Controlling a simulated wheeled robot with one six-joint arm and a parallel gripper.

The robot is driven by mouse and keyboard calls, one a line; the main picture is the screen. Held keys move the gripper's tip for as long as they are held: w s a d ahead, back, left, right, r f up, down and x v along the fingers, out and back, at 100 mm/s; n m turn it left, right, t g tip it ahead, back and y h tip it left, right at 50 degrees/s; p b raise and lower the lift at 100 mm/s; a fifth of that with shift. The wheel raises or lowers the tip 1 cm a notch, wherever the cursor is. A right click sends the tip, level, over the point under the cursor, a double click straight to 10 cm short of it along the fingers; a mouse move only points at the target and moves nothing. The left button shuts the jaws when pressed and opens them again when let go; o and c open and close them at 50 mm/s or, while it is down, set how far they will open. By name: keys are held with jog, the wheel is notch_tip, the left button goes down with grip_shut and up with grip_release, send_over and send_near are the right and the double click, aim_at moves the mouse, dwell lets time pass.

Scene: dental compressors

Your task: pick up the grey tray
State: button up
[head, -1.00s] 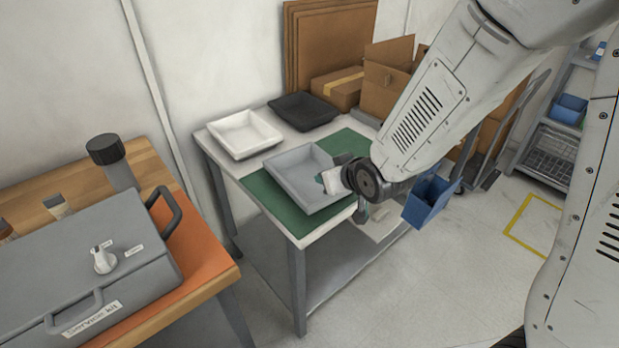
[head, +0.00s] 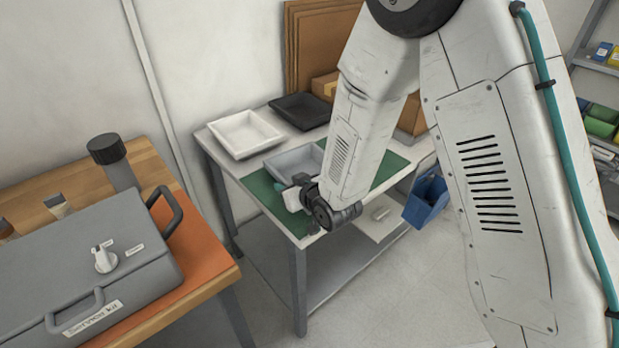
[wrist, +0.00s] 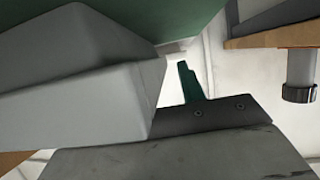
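The grey tray (head: 290,161) lies on the green mat (head: 263,190) on the white-topped table, in the head view. My forearm and gripper cover its right and near parts. My gripper (head: 296,208) is at the tray's near side, by the table's front edge. In the wrist view one teal finger (wrist: 189,84) shows; the other is hidden. A large pale grey block fills the left of that view; I cannot tell whether it is the tray or part of my gripper.
A white tray (head: 244,134) and a black tray (head: 301,110) lie behind the grey one. A blue bin (head: 427,200) hangs at the table's right side. A grey service kit case (head: 88,270) stands on the wooden bench at left. Cardboard stands behind the table.

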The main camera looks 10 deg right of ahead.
jog(key=shift+w+a+f, duration=0.15)
jog(key=shift+w+a, duration=0.05)
jog(key=shift+w, duration=0.15)
grip_shut()
